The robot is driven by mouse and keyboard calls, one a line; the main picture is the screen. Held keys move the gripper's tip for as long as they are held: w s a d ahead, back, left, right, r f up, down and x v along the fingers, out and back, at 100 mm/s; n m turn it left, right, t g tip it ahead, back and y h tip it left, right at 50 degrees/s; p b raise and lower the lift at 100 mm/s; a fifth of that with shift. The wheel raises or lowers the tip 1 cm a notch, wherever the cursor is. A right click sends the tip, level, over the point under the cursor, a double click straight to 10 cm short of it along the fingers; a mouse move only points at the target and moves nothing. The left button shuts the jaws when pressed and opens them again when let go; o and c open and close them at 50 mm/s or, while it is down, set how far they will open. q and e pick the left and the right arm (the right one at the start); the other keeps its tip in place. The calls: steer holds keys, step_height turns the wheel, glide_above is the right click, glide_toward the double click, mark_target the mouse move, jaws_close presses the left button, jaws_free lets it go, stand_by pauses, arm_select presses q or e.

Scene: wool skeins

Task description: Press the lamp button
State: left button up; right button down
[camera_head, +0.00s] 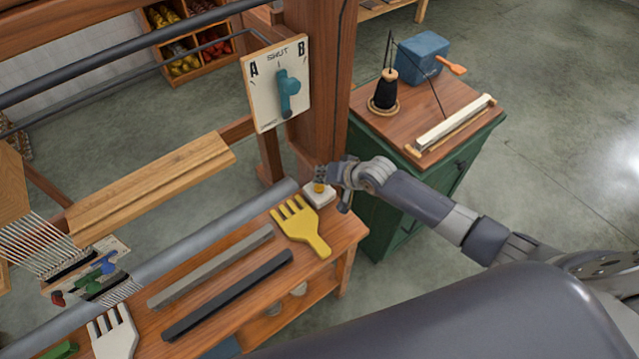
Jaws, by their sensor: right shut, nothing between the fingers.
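The lamp button (319,188) is a small yellow cap on a white box (323,199). The box sits at the far right corner of the wooden bench, in front of the wooden post. My right gripper (323,176) is shut and empty, with its fingertips right at the top of the button. It partly hides the cap. I cannot tell whether the fingertips touch the cap or whether it is pressed down. My left gripper is not in view.
A yellow comb (302,227) lies beside the box on the bench (330,262), with grey and black bars further left. A panel with a teal knob (288,90) hangs on the post (318,60). A green cabinet (385,225) stands behind my right arm.

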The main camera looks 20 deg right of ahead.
mark_target(322, 186)
step_height(322, 186, up, 5)
steer(key=p, duration=0.4)
steer(key=shift+p, duration=0.35)
